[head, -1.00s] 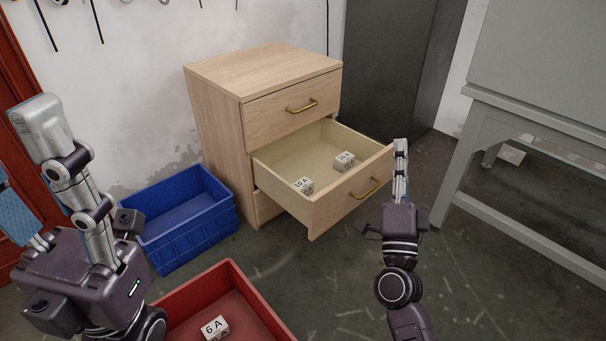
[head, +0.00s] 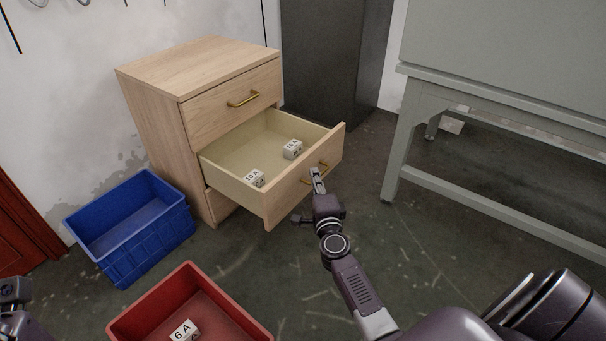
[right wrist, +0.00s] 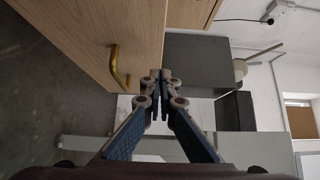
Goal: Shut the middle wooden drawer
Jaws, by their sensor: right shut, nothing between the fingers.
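The middle wooden drawer (head: 285,200) is pulled well out of the light wooden cabinet (head: 153,115). Two white labelled blocks, one near (head: 255,178) and one far (head: 292,149), lie inside it. My right gripper (head: 316,174) is shut and empty in front of the drawer front, partly hiding its brass handle (head: 324,166). In the right wrist view, the fingertips (right wrist: 160,75) are close to the wooden front (right wrist: 90,35) and its handle (right wrist: 116,68); I cannot tell whether they touch. Only a piece of my left arm shows at the lower left; its fingers are out of view.
The top drawer (head: 235,103) is shut. A blue crate (head: 150,245) stands left of the cabinet, and a red bin (head: 235,310) with a labelled block (head: 184,331) is in front. A grey table (head: 391,150) stands at right. Floor is clear between drawer and table.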

